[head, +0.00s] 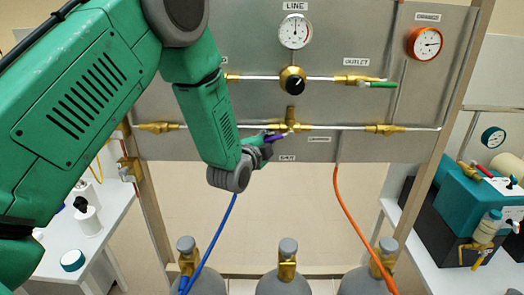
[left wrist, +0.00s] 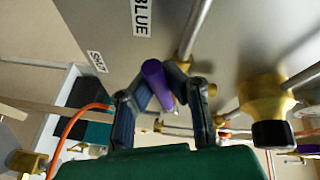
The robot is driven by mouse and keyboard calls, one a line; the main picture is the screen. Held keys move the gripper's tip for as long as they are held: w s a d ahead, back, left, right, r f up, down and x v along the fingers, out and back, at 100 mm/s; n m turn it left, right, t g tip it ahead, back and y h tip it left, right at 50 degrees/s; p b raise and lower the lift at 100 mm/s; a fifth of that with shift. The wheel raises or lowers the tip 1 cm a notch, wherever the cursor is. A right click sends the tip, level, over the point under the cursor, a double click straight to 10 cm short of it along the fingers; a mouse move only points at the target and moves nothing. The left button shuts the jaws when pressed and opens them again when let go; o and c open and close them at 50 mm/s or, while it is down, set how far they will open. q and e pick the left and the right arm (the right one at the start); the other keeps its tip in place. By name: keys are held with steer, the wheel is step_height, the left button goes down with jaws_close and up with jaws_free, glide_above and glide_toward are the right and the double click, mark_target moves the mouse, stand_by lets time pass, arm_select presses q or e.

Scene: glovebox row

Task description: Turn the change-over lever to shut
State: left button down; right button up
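The change-over lever has a purple handle (head: 274,138), which points left and slightly down from a brass valve (head: 292,116) on the lower pipe of the grey panel. In the left wrist view the purple handle (left wrist: 158,84) stands between the fingertips of my left gripper (left wrist: 160,78). Both fingers look closed against its sides. In the head view my left gripper (head: 268,143) reaches the lever from the left and hides part of it. A small label reading SHUT (left wrist: 97,62) is on the panel in the left wrist view. My right gripper is in neither view.
The panel (head: 225,148) also carries a white gauge (head: 295,31), a black-knobbed regulator (head: 292,80), an orange gauge (head: 424,42) and a green-handled outlet valve (head: 378,85). Blue (head: 217,230) and orange (head: 350,215) hoses run down to gas cylinders (head: 283,284). Benches stand at both sides.

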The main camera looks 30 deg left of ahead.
arm_select(q)
steer(key=w+d+f+n+t+y+b, duration=0.1)
steer(key=n+y+b, duration=0.1)
steer(key=n+b, duration=0.3)
steer(key=w+d+f+n+t+y+b, duration=0.1)
steer(key=d+f+n+b, duration=0.1)
steer(key=n+b, duration=0.4)
steer(key=w+d+f+n+t+y+b, duration=0.1)
steer(key=d+f+n+t+y+b, duration=0.1)
steer(key=n+b, duration=0.3)
steer(key=shift+d+n+y+b, duration=0.2)
steer(key=shift+n+y+b, duration=0.1)
steer(key=shift+b, duration=0.15)
steer(key=c, duration=1.6)
jaws_free()
steer(key=shift+s+r, duration=0.2)
steer(key=shift+r, duration=0.05)
steer(key=shift+o, duration=0.2)
steer(key=shift+r, duration=0.1)
steer(key=shift+d, duration=0.1)
